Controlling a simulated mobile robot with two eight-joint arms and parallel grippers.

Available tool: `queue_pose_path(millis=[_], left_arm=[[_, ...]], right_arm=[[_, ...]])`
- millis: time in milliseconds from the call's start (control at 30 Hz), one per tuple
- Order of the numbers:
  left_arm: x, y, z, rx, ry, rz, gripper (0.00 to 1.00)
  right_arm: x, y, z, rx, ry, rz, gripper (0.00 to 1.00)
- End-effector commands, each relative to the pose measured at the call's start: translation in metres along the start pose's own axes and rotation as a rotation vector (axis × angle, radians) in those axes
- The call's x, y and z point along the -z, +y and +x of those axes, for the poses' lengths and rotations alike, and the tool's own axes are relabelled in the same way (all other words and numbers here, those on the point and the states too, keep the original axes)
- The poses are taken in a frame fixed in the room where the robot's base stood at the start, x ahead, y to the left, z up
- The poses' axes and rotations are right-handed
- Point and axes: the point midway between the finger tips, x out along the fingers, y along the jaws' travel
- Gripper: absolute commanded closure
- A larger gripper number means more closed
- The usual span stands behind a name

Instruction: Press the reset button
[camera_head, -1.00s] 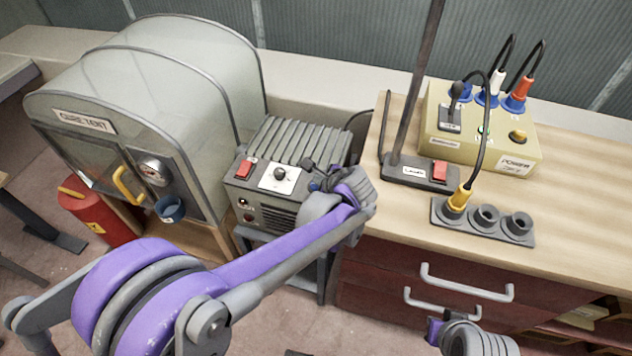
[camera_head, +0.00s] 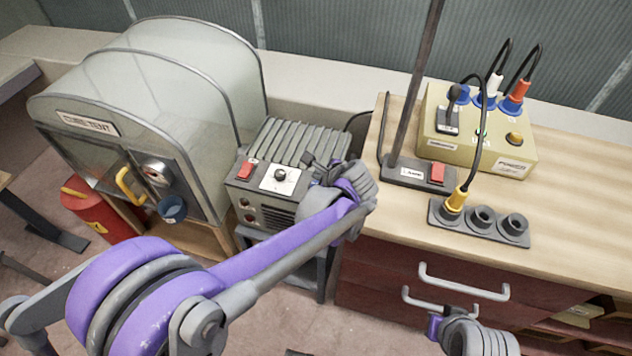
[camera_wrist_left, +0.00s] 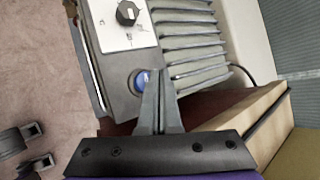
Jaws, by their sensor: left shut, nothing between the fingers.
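A round blue button (camera_wrist_left: 141,80) sits on the top panel of the grey ribbed heater-like unit (camera_head: 245,190), beside a white dial plate, in the left wrist view. I cannot read any label on it. My left gripper (camera_wrist_left: 158,76) is shut and empty, its fingertips overlapping the button's right side in that view; I cannot tell whether they touch it. In the head view my left gripper (camera_head: 313,162) is over the unit's right end and hides the button. My right arm's end (camera_head: 455,332) shows at the bottom; its fingers are not clear.
The unit also has a red switch (camera_head: 246,170) and a black dial (camera_head: 280,174). The curing tent (camera_head: 150,110) stands left. On the bench (camera_head: 375,215) at right are a lamp base (camera_head: 400,174), a yellow power box (camera_head: 480,155) with cables, and a socket strip (camera_head: 495,235).

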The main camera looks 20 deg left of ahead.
Motion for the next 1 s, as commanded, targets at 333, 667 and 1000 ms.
queue_pose_path(millis=[333, 667, 1000], left_arm=[[-0.019, -0.020, -0.027, 0.001, 0.000, 0.000, 1.00], [-0.021, -0.021, -0.029, 0.000, 0.000, 0.000, 1.00], [-0.021, -0.021, -0.029, 0.000, 0.000, 0.000, 1.00]], right_arm=[[0.016, 0.000, -0.024, 0.000, 0.010, 0.000, 1.00], [0.017, 0.000, -0.026, 0.000, 0.010, 0.000, 1.00], [0.017, 0.000, -0.026, 0.000, 0.011, 0.000, 1.00]])
